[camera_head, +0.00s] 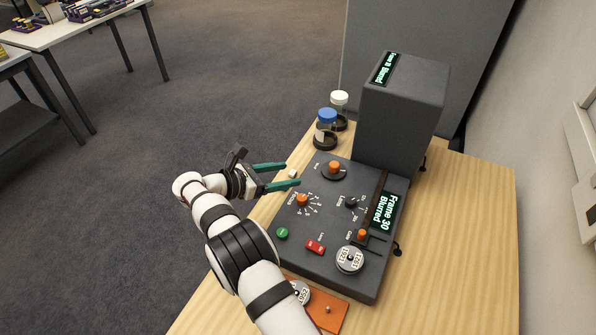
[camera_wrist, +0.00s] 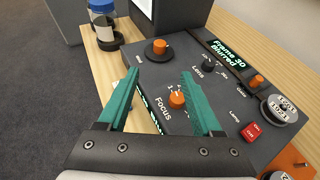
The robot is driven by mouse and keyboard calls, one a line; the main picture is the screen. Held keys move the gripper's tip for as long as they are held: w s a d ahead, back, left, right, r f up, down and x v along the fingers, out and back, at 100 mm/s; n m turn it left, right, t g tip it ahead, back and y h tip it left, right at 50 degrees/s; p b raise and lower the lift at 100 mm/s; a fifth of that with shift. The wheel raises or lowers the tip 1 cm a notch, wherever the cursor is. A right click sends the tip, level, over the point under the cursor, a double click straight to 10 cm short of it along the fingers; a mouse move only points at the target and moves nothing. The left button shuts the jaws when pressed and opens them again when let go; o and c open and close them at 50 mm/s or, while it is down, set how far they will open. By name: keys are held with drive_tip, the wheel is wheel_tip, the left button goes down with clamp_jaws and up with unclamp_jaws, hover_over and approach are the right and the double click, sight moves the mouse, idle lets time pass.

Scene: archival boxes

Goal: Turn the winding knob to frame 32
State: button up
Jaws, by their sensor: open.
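The winding knob (camera_head: 333,168) is an orange cap on a dark round base at the far end of the grey control panel. It also shows in the wrist view (camera_wrist: 159,47), ahead of the fingertips and between their lines, near a small label. The panel display (camera_head: 384,211) reads "Frame 30 Blurred". My gripper (camera_head: 290,175) is open and empty, its green fingers apart at the panel's left edge, pointing toward the winding knob without touching it. In the wrist view my gripper (camera_wrist: 160,78) has the orange focus knob (camera_wrist: 177,98) showing between its fingers.
A lens knob (camera_head: 351,202), an orange-topped slider (camera_head: 362,236), a red lamp switch (camera_head: 315,247), a green button (camera_head: 282,233) and a labelled reel (camera_head: 349,260) share the panel. A tall grey housing (camera_head: 405,95) stands behind. Two capped bottles (camera_head: 327,122) stand at the far left.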

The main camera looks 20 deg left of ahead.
sight(334, 166)
drive_tip(key=w+d+r+n+t+y, duration=0.2)
drive_tip(key=w+d+r+n+t, duration=0.1)
drive_tip(key=w+d+r, duration=0.15)
drive_tip(key=s+d+f+n+y, duration=0.1)
drive_tip(key=s+d+y, duration=0.1)
drive_tip(key=s+d+f+n+g+y, duration=0.1)
drive_tip(key=d+y, duration=0.1)
drive_tip(key=s+d+f+n+y, duration=0.2)
drive_tip(key=shift+s, duration=0.3)
drive_tip(key=shift+w+f+g+y, duration=0.15)
drive_tip(key=shift+f+g+y, duration=0.05)
drive_tip(key=shift+g+y, duration=0.1)
drive_tip(key=x, duration=1.5)
drive_tip(key=shift+w+r, duration=0.1)
clamp_jaws()
